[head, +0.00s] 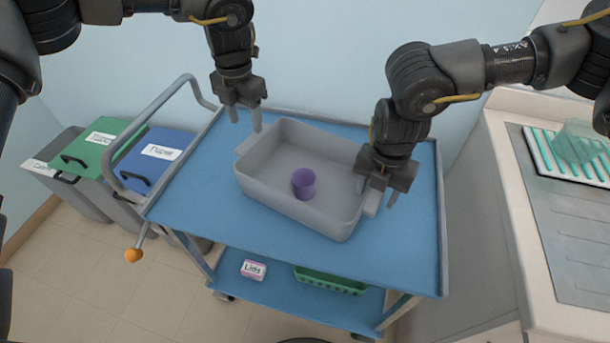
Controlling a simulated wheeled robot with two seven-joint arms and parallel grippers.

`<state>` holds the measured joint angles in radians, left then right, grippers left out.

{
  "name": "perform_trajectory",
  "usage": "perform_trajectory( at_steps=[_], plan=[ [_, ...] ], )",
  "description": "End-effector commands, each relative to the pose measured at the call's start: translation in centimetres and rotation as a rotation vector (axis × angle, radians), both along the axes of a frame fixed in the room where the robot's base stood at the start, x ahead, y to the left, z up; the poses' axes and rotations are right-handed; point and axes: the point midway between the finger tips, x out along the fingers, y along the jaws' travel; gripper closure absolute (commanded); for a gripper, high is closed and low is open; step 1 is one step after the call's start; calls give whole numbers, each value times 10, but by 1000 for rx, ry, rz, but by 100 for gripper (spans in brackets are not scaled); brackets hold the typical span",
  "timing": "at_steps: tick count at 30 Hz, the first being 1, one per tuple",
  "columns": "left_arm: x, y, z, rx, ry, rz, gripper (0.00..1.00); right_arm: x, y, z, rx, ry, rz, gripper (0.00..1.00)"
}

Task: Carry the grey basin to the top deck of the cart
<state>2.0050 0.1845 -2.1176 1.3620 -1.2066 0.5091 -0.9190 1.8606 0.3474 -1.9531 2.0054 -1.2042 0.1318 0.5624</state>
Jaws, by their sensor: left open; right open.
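The grey basin (340,225) sits on the blue top deck (400,262) of the cart. A purple cup (304,184) stands inside the basin. My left gripper (245,124) is open, pointing down at the basin's far left corner, close to the handle on its left end. My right gripper (375,194) is open, pointing down at the basin's right end, with its fingers near the right handle. I cannot tell whether either gripper's fingers touch the basin. The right gripper hides part of the basin's right rim.
The lower deck (290,290) holds a pink box marked Lids (253,270) and a green basket (330,281). Lidded bins, green (103,146) and blue (160,155), stand at left. A counter with a drying rack (540,150) is at right. The top deck's front is clear.

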Motion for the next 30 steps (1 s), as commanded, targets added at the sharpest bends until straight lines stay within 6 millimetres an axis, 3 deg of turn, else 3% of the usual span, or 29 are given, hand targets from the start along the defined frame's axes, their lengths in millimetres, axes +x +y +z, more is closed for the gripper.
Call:
perform_trajectory(
  at_steps=[7, 17, 20, 30],
  plan=[
    [0, 0, 34, 0, -1, 0, 47, 0, 0, 0, 0, 0, 0, 47],
    [0, 0, 40, 0, 1, 1, 47, 0, 0, 5, 1, 0, 0, 47],
    [0, 0, 40, 0, 1, 0, 47, 1, 0, 18, 1, -3, 0, 47],
    [0, 0, 40, 0, 1, 0, 47, 1, 0, 88, 2, -5, 0, 47]
  ],
)
